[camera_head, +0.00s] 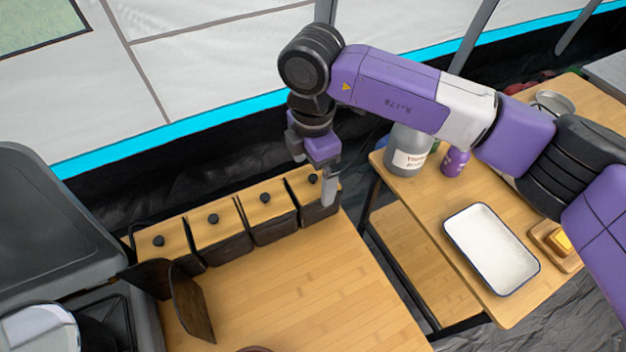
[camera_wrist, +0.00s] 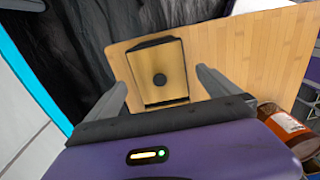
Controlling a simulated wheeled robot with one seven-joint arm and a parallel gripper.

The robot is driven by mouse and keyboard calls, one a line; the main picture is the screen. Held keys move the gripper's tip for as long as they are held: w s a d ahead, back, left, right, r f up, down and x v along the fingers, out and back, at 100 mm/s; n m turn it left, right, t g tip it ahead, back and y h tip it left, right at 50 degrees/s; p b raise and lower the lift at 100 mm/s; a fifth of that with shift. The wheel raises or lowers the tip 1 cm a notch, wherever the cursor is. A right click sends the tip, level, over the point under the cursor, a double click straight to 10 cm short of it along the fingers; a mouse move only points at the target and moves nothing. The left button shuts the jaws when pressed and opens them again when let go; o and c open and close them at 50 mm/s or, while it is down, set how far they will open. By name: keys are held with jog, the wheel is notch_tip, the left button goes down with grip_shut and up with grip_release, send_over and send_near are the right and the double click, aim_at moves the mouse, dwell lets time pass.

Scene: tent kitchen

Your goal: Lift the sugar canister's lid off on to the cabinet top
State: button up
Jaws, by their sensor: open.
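Several dark, box-shaped canisters with wooden lids and round black knobs stand in a row along the back edge of the wooden cabinet top (camera_head: 300,283). No label on them is readable, so I cannot tell which holds sugar. My gripper (camera_head: 320,186) is at the right-end canister (camera_head: 318,212), whose lid (camera_head: 300,184) is on. In the wrist view my open gripper (camera_wrist: 160,82) points at a canister lid (camera_wrist: 160,58) with its black knob (camera_wrist: 159,79) between the spread fingers. The fingers look apart from the knob. My gripper partly hides the right-end canister in the head view.
A dark upright holder (camera_head: 190,303) stands on the cabinet top in front of the left canisters. A stove (camera_head: 62,245) is at the left. A side table on the right holds a grey bottle (camera_head: 408,150) and a white tray (camera_head: 490,247). The cabinet top's middle is clear.

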jog(key=shift+f, duration=1)
jog(key=c, duration=1.4)
jog(key=shift+o, duration=0.2)
jog(key=shift+r, duration=0.1)
